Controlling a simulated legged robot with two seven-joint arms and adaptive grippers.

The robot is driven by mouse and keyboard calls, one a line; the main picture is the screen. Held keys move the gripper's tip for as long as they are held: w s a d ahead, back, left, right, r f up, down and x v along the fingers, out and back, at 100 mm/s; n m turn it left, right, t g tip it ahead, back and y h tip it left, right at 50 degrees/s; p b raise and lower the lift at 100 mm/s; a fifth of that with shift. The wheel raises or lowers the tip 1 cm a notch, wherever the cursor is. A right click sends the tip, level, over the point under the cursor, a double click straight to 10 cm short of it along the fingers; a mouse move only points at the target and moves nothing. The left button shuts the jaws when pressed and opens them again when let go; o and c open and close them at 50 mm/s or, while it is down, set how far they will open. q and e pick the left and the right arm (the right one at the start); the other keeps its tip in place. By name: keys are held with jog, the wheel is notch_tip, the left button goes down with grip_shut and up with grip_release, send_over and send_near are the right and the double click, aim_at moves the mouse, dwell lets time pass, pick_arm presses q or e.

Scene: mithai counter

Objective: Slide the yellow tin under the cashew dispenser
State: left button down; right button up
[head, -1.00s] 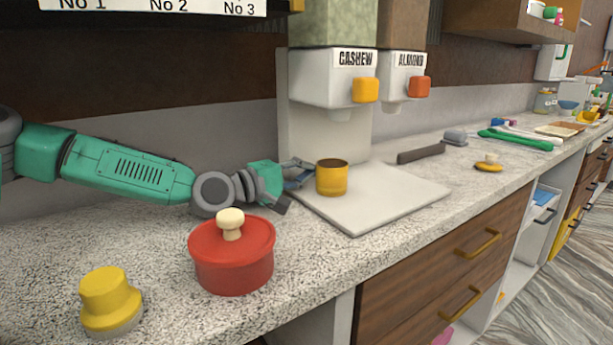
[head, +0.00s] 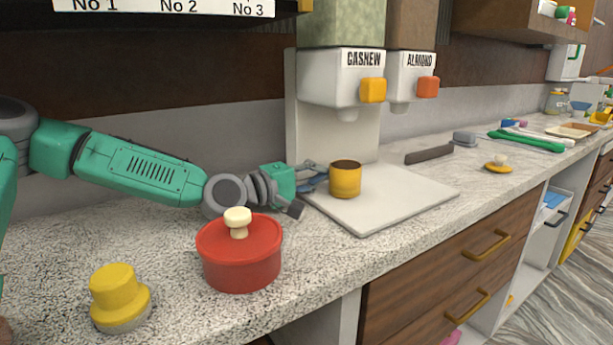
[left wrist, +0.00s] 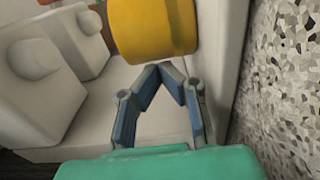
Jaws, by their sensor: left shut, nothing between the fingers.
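The yellow tin (head: 345,182), dark on top, stands upright on the white board (head: 400,200) at the foot of the cashew dispenser (head: 337,78). In the head view it shows below the dispenser's spout; I cannot tell whether it is exactly under it. My left gripper (head: 322,179) is shut and empty, low at the tin's left side. The left wrist view shows its blue finger pads (left wrist: 160,70) meeting in a point against or very close to the tin's side (left wrist: 160,28). My right gripper is not in view.
The almond dispenser (head: 411,75) stands to the right. A red lidded pot (head: 240,262) and a yellow knob-like button (head: 118,295) are on the near counter. A dark bar (head: 429,156) lies beyond the board. The board's right part is clear.

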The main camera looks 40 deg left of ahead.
pick_arm(q)
jog(key=v, duration=0.5)
jog(key=shift+s+a, duration=0.2)
jog(key=shift+a, duration=0.2)
jog(key=shift+s+a, duration=0.1)
jog(key=shift+s, duration=0.35)
jog(key=shift+s+f, duration=0.1)
jog(key=shift+s, duration=0.1)
